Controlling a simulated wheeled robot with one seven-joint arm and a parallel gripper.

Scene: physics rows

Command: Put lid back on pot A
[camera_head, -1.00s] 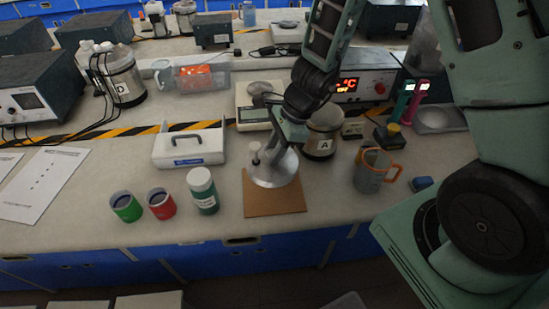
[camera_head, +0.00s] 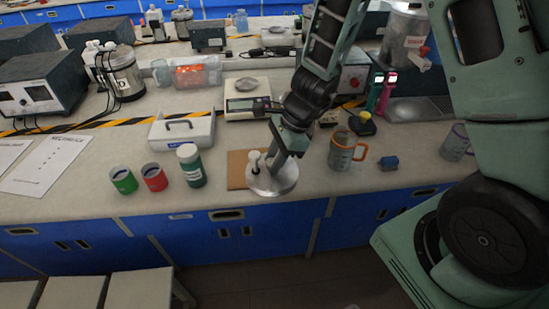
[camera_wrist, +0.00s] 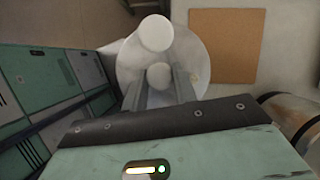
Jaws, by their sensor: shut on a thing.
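My gripper (camera_head: 275,162) is shut on the knob of a round, shiny metal lid (camera_head: 283,183). The lid has a white upright stub at its left and hangs near the front edge of the bench, overlapping the front right of a brown mat (camera_head: 237,170) in the head view. In the wrist view the lid (camera_wrist: 195,60) shows under my gripper (camera_wrist: 160,90), beside the mat (camera_wrist: 223,45). Pot A is hidden behind my arm in the head view. A rounded rim at the lower right of the wrist view (camera_wrist: 288,105) may be the pot; I cannot tell.
A green-labelled bottle (camera_head: 191,166), a red cup (camera_head: 154,178) and a green cup (camera_head: 123,180) stand left. A white carrier (camera_head: 181,130) and a scale (camera_head: 247,104) are behind.

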